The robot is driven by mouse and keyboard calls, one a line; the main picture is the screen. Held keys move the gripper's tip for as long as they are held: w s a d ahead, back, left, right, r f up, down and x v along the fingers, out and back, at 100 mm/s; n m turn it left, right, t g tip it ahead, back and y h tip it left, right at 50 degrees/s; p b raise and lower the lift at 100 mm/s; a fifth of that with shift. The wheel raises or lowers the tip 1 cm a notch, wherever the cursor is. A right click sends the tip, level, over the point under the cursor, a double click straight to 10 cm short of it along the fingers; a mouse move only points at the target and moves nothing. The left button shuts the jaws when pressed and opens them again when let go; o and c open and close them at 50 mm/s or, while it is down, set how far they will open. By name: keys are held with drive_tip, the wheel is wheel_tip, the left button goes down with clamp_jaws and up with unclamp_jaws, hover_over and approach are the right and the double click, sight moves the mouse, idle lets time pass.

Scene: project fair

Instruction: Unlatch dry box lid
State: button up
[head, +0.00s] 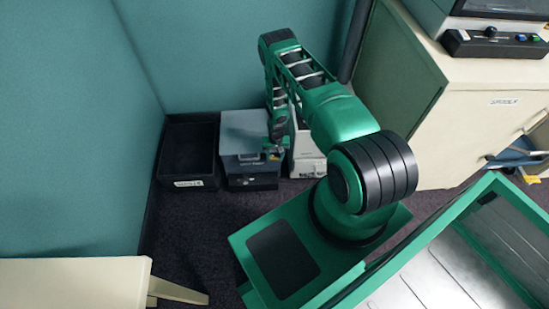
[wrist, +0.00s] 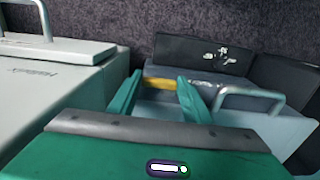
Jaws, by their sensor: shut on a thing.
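The dry box (head: 244,134) is a grey box with a dark front, standing on the floor against the partition in the head view. In the wrist view its blue-grey lid (wrist: 245,125) carries a metal handle (wrist: 250,93), and the lid looks down on the box. A yellow latch (wrist: 164,84) shows at the lid's edge. My gripper (head: 275,148) is at the box's right side. In the wrist view its two green fingers (wrist: 160,95) are shut on the yellow latch, one finger to each side. The right finger hides part of the latch.
A white box (head: 308,150) stands close on the right. A beige cabinet (head: 480,125) is farther right. Carpet is clear in front.

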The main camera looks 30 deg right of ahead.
sight(275, 158)
drive_tip(key=o, duration=0.8)
wheel_tip(275, 158, up, 11)
drive_tip(key=shift+f, duration=0.15)
idle(0.4)
